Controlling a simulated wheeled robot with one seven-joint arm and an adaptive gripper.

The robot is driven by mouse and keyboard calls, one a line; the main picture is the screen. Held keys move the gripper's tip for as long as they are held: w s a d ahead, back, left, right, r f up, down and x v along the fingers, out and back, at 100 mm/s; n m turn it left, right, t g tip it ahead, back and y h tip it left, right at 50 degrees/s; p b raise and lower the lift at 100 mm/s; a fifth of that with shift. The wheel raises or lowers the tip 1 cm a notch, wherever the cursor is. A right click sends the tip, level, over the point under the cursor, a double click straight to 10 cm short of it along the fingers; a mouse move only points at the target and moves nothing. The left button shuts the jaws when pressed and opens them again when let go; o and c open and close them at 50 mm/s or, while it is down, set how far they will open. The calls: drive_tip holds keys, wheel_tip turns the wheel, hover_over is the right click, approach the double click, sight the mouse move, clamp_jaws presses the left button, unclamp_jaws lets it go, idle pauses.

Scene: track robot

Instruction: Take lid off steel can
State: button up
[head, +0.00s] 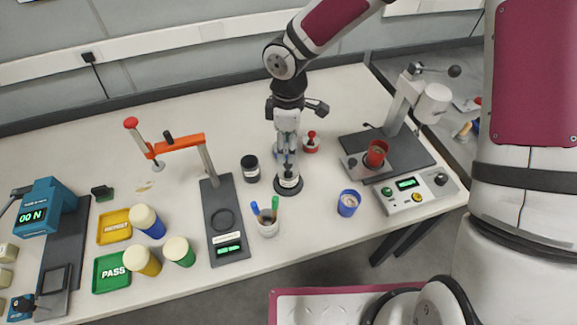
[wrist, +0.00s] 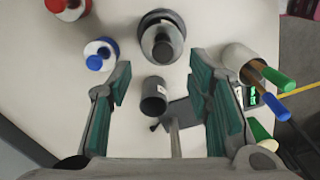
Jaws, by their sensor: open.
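The steel can (head: 289,182) stands upright on a dark round base, directly below my gripper in the head view. In the wrist view the steel can (wrist: 150,24) is seen from above; its grey lid with a knob (wrist: 162,45) is on it. My gripper (head: 287,156) points down above the can. In the wrist view my gripper (wrist: 160,68) is open, with nothing between its green-padded fingers. The lidded can lies just beyond the fingertips, roughly centred between them. In the head view the fingers partly hide the lid.
A black jar (head: 250,168) stands left of the can, and a marker cup (head: 268,228) in front. A red-topped container (head: 311,143) and a blue-topped one (wrist: 100,54) are close by. A blue cup (head: 348,203) stands to the right. The table between them is bare.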

sight(288, 167)
drive_tip(key=f, duration=0.4)
drive_tip(key=f+p, duration=0.1)
drive_tip(key=f, duration=0.1)
drive_tip(key=shift+s, duration=0.3)
drive_tip(key=shift+w+f, duration=0.1)
drive_tip(key=shift+f, duration=0.5)
clamp_jaws()
